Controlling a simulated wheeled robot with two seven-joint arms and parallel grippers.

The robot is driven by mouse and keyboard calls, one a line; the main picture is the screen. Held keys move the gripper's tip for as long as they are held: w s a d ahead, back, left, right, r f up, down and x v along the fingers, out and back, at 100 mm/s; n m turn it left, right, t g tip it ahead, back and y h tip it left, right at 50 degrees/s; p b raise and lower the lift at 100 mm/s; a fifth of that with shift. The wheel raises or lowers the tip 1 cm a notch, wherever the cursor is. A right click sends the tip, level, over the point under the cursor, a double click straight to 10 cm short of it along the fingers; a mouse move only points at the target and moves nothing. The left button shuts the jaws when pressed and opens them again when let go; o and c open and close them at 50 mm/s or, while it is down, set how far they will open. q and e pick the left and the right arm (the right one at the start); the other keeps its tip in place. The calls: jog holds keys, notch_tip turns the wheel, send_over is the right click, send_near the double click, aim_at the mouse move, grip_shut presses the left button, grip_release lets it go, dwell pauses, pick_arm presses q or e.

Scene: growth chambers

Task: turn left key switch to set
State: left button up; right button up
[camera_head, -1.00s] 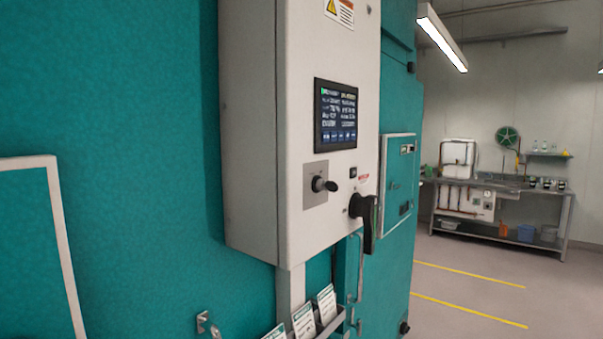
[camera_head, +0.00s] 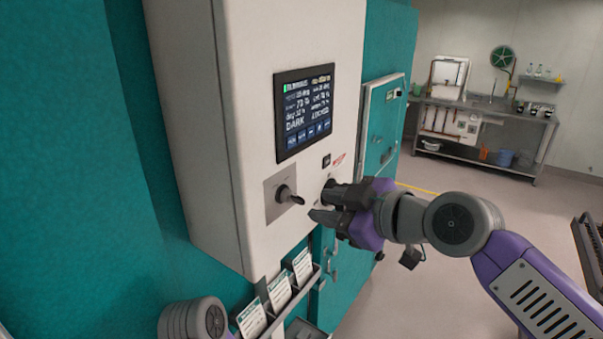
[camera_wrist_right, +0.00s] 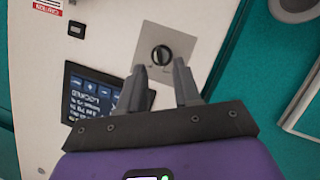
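The key switch (camera_head: 284,194) is a black knob with a short lever on a square grey plate, on the front of a white control box. Its lever points right and slightly down in the head view. In the right wrist view the key switch (camera_wrist_right: 161,55) shows as a round black knob just beyond the fingertips. My right gripper (camera_head: 318,200) is just right of the switch, apart from it. Its two fingers are spread with nothing between them; they also show in the wrist view (camera_wrist_right: 160,72). My left gripper is out of view.
A lit screen (camera_head: 304,110) sits above the switch. The box's black handle is mostly hidden behind my right gripper. Below the box is a rack with several label cards (camera_head: 278,290). A steel bench (camera_head: 480,115) stands far right, with open floor before it.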

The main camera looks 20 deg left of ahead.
aim_at(299, 197)
jog(key=a+p, duration=0.1)
jog(key=w+a, duration=0.1)
jog(key=a, duration=0.1)
jog(key=w+a+p, duration=0.1)
jog(key=a, duration=0.1)
jog(key=shift+w+a+f+p, duration=0.1)
jog(key=shift+w+a+p, duration=0.05)
jog(key=shift+p, duration=0.2)
jog(key=shift+w+a+f, duration=0.3)
jog(key=shift+w+a, duration=0.05)
jog(key=shift+a, duration=0.1)
grip_shut()
